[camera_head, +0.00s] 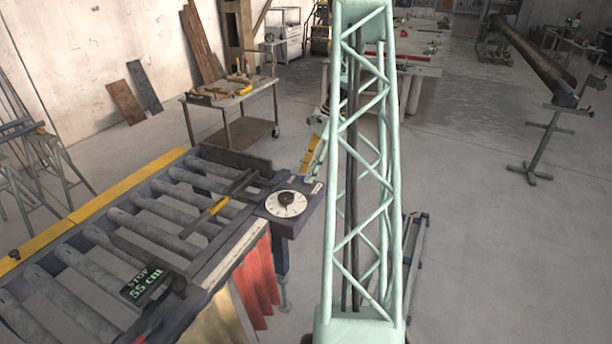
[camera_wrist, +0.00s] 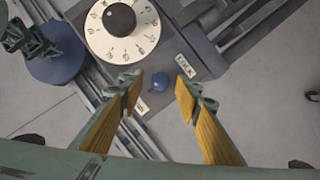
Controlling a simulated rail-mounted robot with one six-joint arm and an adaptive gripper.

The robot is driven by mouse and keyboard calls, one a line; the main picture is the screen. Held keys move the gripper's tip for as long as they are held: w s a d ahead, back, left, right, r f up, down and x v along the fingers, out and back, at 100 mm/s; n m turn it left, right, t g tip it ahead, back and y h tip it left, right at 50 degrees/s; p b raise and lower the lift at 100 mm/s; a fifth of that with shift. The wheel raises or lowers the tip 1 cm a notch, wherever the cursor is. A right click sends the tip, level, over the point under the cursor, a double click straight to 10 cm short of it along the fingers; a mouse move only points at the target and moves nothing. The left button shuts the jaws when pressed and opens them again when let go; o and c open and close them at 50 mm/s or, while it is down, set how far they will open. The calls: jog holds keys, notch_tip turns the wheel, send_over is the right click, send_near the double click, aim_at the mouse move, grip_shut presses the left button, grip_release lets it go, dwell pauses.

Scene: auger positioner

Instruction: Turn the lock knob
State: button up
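The lock knob (camera_wrist: 160,81) is a small blue ball on the dark plate below the dial, beside a white LOCK label (camera_wrist: 186,65) in the wrist view. My gripper (camera_wrist: 157,92) is open. Its two yellow-padded fingers stand apart, with the blue knob between their tips in the picture. Neither finger visibly touches the knob, and the height gap is hard to judge. In the head view my gripper (camera_head: 311,160) is by the dial plate, partly hidden by the pale green lattice; I cannot make out the blue knob there.
The white dial (camera_head: 286,203) with a black centre knob (camera_wrist: 119,19) sits beside the LOCK label. A roller conveyor (camera_head: 120,215) with a yellow edge and a "STOP 55 cm" display (camera_head: 146,284) lies left. A tool cart (camera_head: 228,100) stands behind.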

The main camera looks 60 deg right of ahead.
jog(key=shift+x, duration=0.75)
jog(key=c, duration=0.9)
jog(key=shift+o, duration=0.2)
